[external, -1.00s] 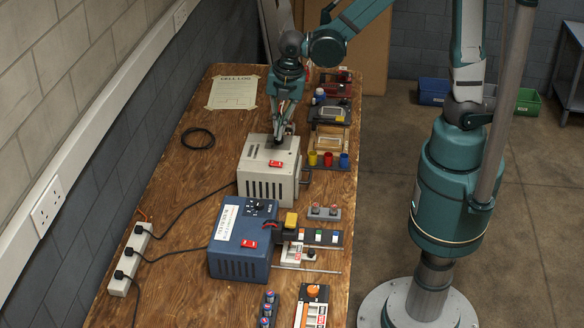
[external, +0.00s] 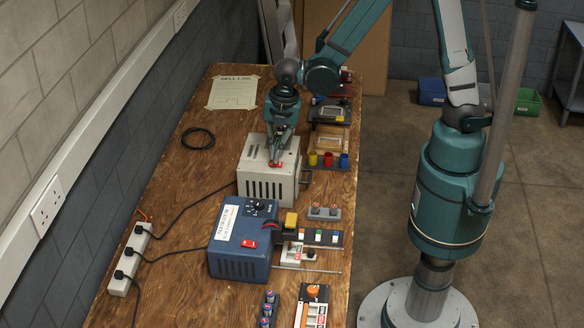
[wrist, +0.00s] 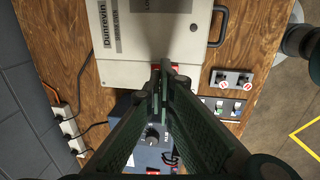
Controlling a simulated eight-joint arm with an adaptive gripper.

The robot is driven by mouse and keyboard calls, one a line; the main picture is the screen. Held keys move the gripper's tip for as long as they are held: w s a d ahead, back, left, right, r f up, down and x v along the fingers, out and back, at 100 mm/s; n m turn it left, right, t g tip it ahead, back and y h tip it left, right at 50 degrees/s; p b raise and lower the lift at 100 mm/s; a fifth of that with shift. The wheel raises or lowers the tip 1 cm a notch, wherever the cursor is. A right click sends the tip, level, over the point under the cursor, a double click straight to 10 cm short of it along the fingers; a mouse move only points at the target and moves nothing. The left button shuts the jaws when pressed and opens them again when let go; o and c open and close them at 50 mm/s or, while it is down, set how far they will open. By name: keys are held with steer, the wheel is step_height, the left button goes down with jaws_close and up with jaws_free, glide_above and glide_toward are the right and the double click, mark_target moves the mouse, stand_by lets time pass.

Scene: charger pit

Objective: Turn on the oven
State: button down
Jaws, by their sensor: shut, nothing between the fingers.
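The cream metal box (external: 262,185), which appears to be the oven, stands on the wooden bench with front slots and a side handle. It also shows in the wrist view (wrist: 125,70), with a "Dunrevin" label. A red rocker switch (external: 276,165) sits on its top near the front edge. In the wrist view only a bit of red (wrist: 176,68) shows behind my fingers. My gripper (external: 274,162) is shut and empty, pointing down with its tips at the switch. I cannot tell whether they touch it or which way the switch is set.
A blue box (external: 240,265) with a dial and its own red switch (external: 249,243) stands in front. A panel with two buttons (external: 324,213) lies to its right. Coloured cups (external: 328,160) stand right of the cream box. A power strip (external: 131,258) and cables lie on the left.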

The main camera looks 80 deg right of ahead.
steer(key=shift+w+f, duration=0.1)
steer(key=shift+f, duration=0.65)
steer(key=shift+f, duration=0.1)
steer(key=shift+w+f+g+b, duration=0.25)
steer(key=shift+f+g+b, duration=0.2)
steer(key=shift+b, duration=0.25)
steer(key=shift+s+r, duration=0.1)
steer(key=shift+r, duration=0.15)
steer(key=shift+s, duration=0.9)
